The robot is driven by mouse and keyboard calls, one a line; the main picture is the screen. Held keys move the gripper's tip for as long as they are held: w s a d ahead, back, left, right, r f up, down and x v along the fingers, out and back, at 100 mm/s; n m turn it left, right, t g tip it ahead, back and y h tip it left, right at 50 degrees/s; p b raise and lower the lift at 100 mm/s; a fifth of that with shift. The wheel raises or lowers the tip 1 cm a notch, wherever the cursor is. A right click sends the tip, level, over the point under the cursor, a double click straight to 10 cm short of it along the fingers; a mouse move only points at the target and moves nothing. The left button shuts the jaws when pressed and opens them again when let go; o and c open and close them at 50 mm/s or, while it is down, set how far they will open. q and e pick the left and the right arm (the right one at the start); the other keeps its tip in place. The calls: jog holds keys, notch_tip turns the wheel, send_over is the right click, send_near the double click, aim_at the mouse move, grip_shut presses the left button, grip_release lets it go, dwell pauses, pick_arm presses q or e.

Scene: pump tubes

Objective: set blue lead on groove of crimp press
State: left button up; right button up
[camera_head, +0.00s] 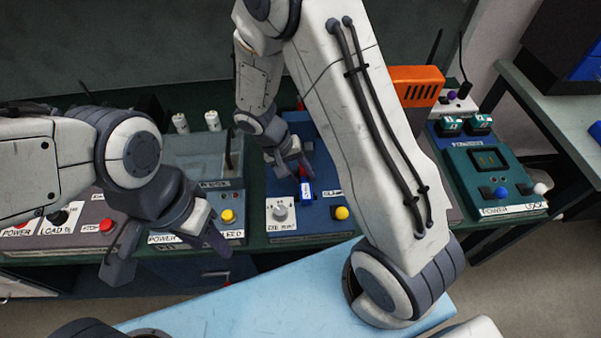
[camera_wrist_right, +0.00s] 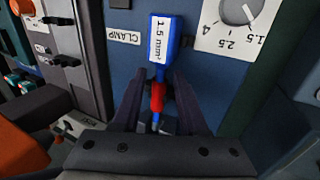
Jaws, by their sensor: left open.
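The blue lead has a blue tag marked 1.5 mm² (camera_wrist_right: 162,45) and a red part (camera_wrist_right: 157,96). In the head view its tag (camera_head: 306,189) stands over the blue press with the die point dial (camera_head: 281,212). My right gripper (camera_head: 290,168) is at the lead, and in the right wrist view its fingers (camera_wrist_right: 158,82) lie on either side of the red part. Whether they touch it is unclear. The groove is hidden. My left gripper (camera_head: 168,252) is open and empty, in front of the bench at left.
Left of the press stands a grey-blue device with a yellow button (camera_head: 228,216). A green device (camera_head: 490,170) with a display and an orange box (camera_head: 416,84) are at right. A light blue surface (camera_head: 240,300) lies in front. My right arm covers part of the bench.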

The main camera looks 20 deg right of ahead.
jog(key=shift+r, duration=0.1)
jog(key=v, duration=1)
jog(key=s+a+r+n+y, duration=0.2)
jog(key=s+a+r+n, duration=0.1)
jog(key=s, duration=0.6)
jog(key=s+a+r+n+t+y, duration=0.1)
jog(key=s+a+r+n+y, duration=0.2)
jog(key=s+a+n, duration=0.3)
jog(key=s+r+n, duration=0.1)
jog(key=s, duration=0.3)
jog(key=shift+n, duration=0.3)
jog(key=shift+d, duration=0.1)
dwell(0.9)
